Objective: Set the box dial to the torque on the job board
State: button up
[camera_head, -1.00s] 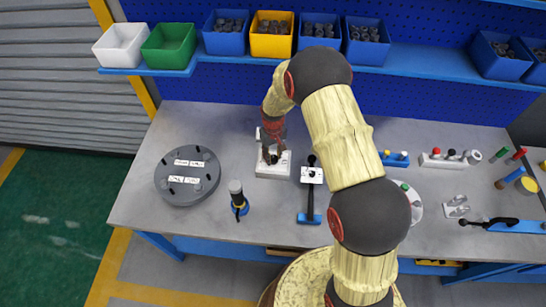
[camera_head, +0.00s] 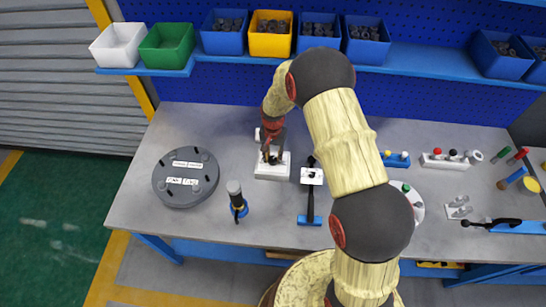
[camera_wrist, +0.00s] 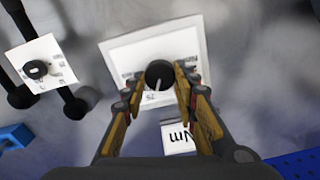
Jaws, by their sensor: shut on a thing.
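The white box (camera_head: 272,171) stands on the bench and also shows in the wrist view (camera_wrist: 123,62). Its black dial (camera_wrist: 160,74) with a white pointer line sits between my fingertips. My gripper (camera_head: 270,153) reaches down over the box, and in the wrist view my gripper (camera_wrist: 158,84) is shut on the dial from both sides. A label reading "Nm" (camera_wrist: 178,138) shows beside the box. The scale marks around the dial are partly hidden by the fingers and too small to read. I cannot make out a job board with a torque on it.
A tool with a white plate and black knob (camera_head: 311,176) lies right of the box. A grey flanged disc (camera_head: 186,190) with labels and a blue-collared driver (camera_head: 237,200) stand left. Bins line the shelf behind. Bare bench lies in front of the box.

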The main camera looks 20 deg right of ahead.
aim_at(273, 158)
jog(key=shift+m, duration=0.3)
jog(key=o, duration=1.1)
jog(key=shift+o, duration=0.2)
notch_tip(273, 158, up, 12)
dwell(0.6)
